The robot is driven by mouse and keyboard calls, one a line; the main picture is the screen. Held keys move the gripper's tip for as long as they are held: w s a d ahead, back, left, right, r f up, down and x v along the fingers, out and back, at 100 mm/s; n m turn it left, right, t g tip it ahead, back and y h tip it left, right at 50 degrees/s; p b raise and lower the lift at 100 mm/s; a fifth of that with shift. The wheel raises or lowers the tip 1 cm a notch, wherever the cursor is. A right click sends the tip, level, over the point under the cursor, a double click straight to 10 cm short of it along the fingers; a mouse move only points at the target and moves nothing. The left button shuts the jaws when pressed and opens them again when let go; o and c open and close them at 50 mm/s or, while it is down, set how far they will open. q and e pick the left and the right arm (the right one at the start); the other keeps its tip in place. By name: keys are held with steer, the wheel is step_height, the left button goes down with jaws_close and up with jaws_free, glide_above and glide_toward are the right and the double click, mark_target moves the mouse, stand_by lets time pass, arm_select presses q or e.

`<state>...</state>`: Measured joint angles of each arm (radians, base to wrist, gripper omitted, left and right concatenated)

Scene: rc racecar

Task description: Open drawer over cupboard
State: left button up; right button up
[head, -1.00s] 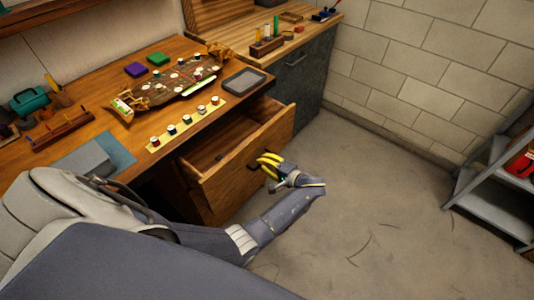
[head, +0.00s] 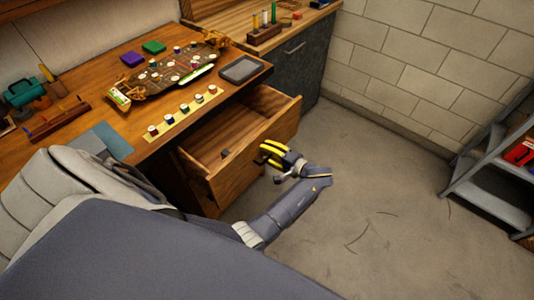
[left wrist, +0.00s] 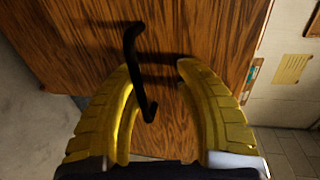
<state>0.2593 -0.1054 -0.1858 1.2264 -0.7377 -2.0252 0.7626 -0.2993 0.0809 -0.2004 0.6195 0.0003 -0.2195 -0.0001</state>
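A wooden drawer (head: 232,182) under the wooden desk is pulled well out, and its inside shows from above. A small dark piece (head: 225,153) shows inside it. My left gripper (head: 262,154) is at the drawer's front, with its yellow fingers apart. In the left wrist view the open fingers (left wrist: 155,68) face the wooden front. The black bar handle (left wrist: 137,70) runs between them, close to the left finger; whether they touch is unclear. My right gripper is not in view.
The desk top (head: 75,90) holds a tablet (head: 243,69), several small jars on a yellow strip (head: 187,115) and other craft items. A dark grey cupboard (head: 305,65) stands beyond the drawer. A metal shelf (head: 490,200) is at the right. The floor between is clear.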

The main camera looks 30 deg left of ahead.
mark_target(262, 136)
arm_select(q)
steer(key=shift+o, duration=1)
steer(key=r, duration=0.5)
steer(key=shift+w+a, duration=0.1)
steer(key=shift+w, duration=0.2)
steer(key=o, duration=0.8)
step_height(262, 136, up, 2)
steer(key=shift+s+r, duration=0.2)
steer(key=shift+r, duration=0.3)
steer(key=c, duration=0.6)
steer(key=shift+s+r, duration=0.1)
steer(key=shift+r, duration=0.15)
steer(key=c, duration=0.4)
steer(key=shift+f, duration=0.1)
